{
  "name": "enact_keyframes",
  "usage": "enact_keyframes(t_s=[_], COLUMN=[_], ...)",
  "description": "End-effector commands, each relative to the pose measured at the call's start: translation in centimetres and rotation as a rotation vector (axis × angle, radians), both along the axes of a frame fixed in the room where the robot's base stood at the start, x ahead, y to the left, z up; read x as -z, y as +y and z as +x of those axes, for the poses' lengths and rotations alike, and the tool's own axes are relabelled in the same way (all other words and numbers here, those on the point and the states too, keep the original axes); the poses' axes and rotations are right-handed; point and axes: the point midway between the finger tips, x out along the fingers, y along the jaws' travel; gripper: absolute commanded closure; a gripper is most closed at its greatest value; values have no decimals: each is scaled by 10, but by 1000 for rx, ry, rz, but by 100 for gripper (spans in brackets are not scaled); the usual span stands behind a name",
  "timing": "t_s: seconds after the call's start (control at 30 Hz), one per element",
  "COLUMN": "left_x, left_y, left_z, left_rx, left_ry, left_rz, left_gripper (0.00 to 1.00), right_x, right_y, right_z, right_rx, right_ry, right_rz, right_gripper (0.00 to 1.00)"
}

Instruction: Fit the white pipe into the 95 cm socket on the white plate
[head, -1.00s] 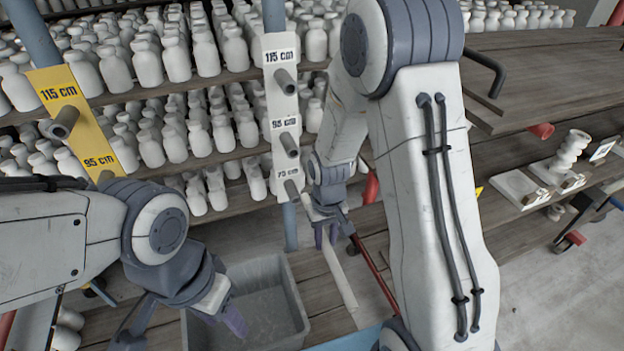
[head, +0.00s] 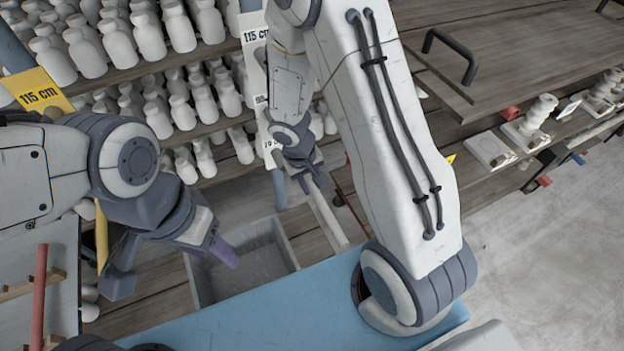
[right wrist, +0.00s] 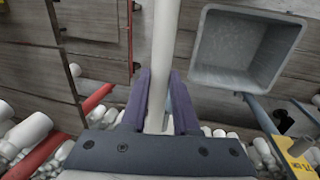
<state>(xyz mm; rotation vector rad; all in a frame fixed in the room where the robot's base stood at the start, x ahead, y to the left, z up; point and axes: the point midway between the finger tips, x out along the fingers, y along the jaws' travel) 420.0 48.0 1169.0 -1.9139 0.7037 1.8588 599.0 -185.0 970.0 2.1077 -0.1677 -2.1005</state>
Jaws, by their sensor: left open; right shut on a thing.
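The white plate (head: 254,62) stands upright on a blue post. Its 115 cm label shows; the 95 cm label is partly covered and its socket is hidden behind my right arm. My right gripper (head: 306,182) is shut on the white pipe (head: 328,220), close to the right of the plate's lower end. In the right wrist view the pipe (right wrist: 164,45) runs between the purple fingers (right wrist: 163,100) and away from the gripper. The pipe looks apart from the plate, its upper end hidden. My left gripper (head: 224,252) is open and empty, over the left side of the grey bin.
The grey bin (head: 290,254) stands below the plate; it also shows in the right wrist view (right wrist: 210,42). A yellow plate (head: 42,90) is at the left, near my left arm. Shelves of white bottles (head: 180,30) fill the back. A red pipe (head: 38,300) stands at the lower left.

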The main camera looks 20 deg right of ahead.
Motion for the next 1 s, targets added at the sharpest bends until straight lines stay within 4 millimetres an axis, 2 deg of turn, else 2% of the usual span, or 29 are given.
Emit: enact_keyframes(t_s=[0.27,0.7,1.0], left_x=[8,-22,-29], left_y=[0,0,0], left_z=[0,0,0], left_rx=[0,0,2], left_ry=[0,0,0], left_rz=[0,0,0], left_gripper=[41,41,41], right_x=[2,-3,-1], right_y=[0,1,2], right_z=[-2,38,54], right_rx=[0,2,2], right_ry=[-3,-1,0], right_rz=[1,0,0], right_gripper=[100,100,100])
